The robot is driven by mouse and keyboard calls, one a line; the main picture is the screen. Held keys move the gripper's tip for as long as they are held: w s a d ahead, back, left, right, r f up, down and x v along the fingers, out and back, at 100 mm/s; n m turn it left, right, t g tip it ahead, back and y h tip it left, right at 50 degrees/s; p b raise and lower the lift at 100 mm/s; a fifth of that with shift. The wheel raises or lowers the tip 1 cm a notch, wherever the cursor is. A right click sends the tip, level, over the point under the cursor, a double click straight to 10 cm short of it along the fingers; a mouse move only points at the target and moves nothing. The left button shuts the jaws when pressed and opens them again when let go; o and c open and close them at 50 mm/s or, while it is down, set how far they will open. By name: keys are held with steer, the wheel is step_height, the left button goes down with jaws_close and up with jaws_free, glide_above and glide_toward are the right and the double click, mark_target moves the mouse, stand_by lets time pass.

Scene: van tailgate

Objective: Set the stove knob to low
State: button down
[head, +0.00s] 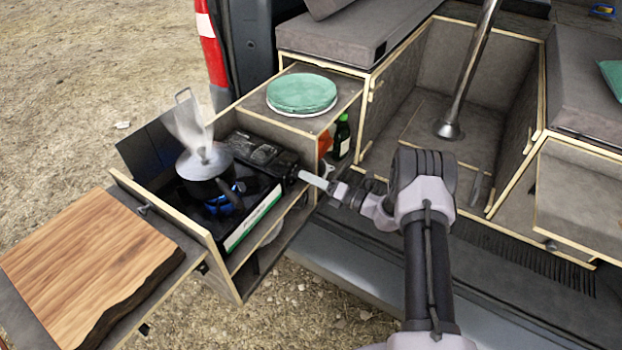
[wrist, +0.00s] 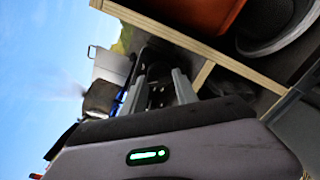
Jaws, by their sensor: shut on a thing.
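The stove (head: 252,215) sits in the pull-out wooden drawer, with a blue flame (head: 218,204) burning under a lidded pot (head: 205,168) that gives off steam. My gripper (head: 303,177) reaches in from the right to the stove's right end. Its jaws are shut on the stove knob, which is largely hidden by the fingers in the head view. In the wrist view my gripper (wrist: 158,92) shows two pale fingers either side of a dark part, the knob's area. The pot and a blue flame (wrist: 120,97) show beyond them. The knob's setting cannot be read.
A wooden board (head: 90,262) lies on the shelf at the left. A green round item (head: 301,93) lies on the cabinet top behind the stove. A dark bottle (head: 342,137) stands in the cabinet, close to my gripper. The drawer's wooden walls border the stove.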

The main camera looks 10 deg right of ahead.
steer(key=c, duration=0.9)
jaws_free()
steer(key=shift+c, duration=0.2)
steer(key=p+v, duration=0.4)
steer(key=v, duration=1.3)
steer(key=shift+s, duration=0.2)
steer(key=shift+d+r, duration=0.1)
steer(key=shift+d, duration=0.05)
steer(key=s+a+r+n+g+h, duration=0.1)
steer(key=s+a+r+n+g, duration=0.35)
steer(key=a+r+n, duration=0.45)
steer(key=s+a+r+n+g+h, duration=0.1)
steer(key=s+a+r+n+g, duration=0.2)
steer(key=a+r+n+g, duration=0.6)
steer(key=s+r+n+t+h, duration=0.3)
steer(key=s+r+n, duration=0.3)
steer(key=s, duration=0.3)
steer(key=s+d+r+n+t+h, duration=0.1)
steer(key=s+r+n+t+h, duration=0.2)
steer(key=s+r+n+h, duration=0.3)
steer(key=s+n, duration=0.3)
steer(key=s, duration=0.1)
steer(key=shift+s+t, duration=0.2)
steer(key=shift+t, duration=0.15)
